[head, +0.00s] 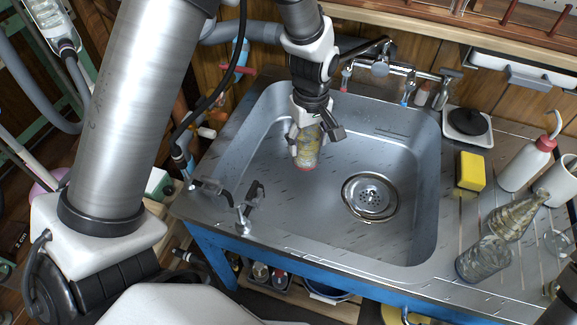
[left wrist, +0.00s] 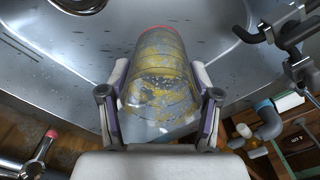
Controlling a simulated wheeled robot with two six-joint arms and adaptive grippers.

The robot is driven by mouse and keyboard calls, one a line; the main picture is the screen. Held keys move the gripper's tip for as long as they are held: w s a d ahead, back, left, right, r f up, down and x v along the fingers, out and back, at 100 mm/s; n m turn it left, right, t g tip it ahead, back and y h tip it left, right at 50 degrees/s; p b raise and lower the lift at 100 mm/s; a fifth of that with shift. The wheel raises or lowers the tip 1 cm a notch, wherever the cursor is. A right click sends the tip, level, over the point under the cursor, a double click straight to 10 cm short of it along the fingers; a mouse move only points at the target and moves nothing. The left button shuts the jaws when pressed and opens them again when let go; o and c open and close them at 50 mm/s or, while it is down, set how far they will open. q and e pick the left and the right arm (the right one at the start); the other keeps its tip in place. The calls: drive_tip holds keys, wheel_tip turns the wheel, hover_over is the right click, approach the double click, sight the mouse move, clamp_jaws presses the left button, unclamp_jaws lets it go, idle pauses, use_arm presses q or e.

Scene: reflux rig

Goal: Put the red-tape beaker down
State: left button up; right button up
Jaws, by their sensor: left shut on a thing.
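The red-tape beaker (head: 309,148) is clear glass with yellowish residue and a red band at its far end. My left gripper (head: 306,137) is shut on it and holds it over the steel sink (head: 270,195), left of the drain, tilted in the head view. In the left wrist view the beaker (left wrist: 158,82) sits between both fingers of the left gripper (left wrist: 160,108), its red band at the top. I cannot tell whether it touches the sink floor. My right gripper is not in view.
A round drain (head: 371,197) is in the basin. Right of the sink, the drainboard holds a yellow sponge (head: 471,171), a glass beaker (head: 484,260), a flask (head: 517,216) and a red-necked wash bottle (head: 526,165). Dark fittings (head: 243,205) stand on the left front rim.

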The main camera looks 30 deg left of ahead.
sight(295, 158)
use_arm(q)
drive_tip(key=f+n+b, duration=0.1)
drive_tip(key=f+n, duration=0.1)
drive_tip(key=s+a+f+n+b, duration=0.1)
drive_tip(key=f+n+b, duration=0.1)
drive_tip(key=a+f+n+b, duration=0.1)
drive_tip(key=f+n+b, duration=0.1)
drive_tip(key=shift+s+n, duration=0.3)
drive_tip(key=shift+n, duration=0.1)
drive_tip(key=shift+s+a+f+n+b, duration=0.15)
drive_tip(key=shift+a+f+n+b, duration=0.1)
drive_tip(key=shift+f+n+b, duration=0.5)
drive_tip(key=shift+n, duration=0.35)
wheel_tip(295, 158, down, 9)
drive_tip(key=shift+s+b, duration=0.1)
drive_tip(key=shift+b, duration=0.8)
drive_tip(key=shift+f, duration=0.1)
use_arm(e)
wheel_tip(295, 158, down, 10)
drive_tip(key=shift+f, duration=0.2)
use_arm(q)
drive_tip(key=shift+f, duration=0.1)
drive_tip(key=o, duration=1.3)
drive_tip(key=shift+o, duration=0.2)
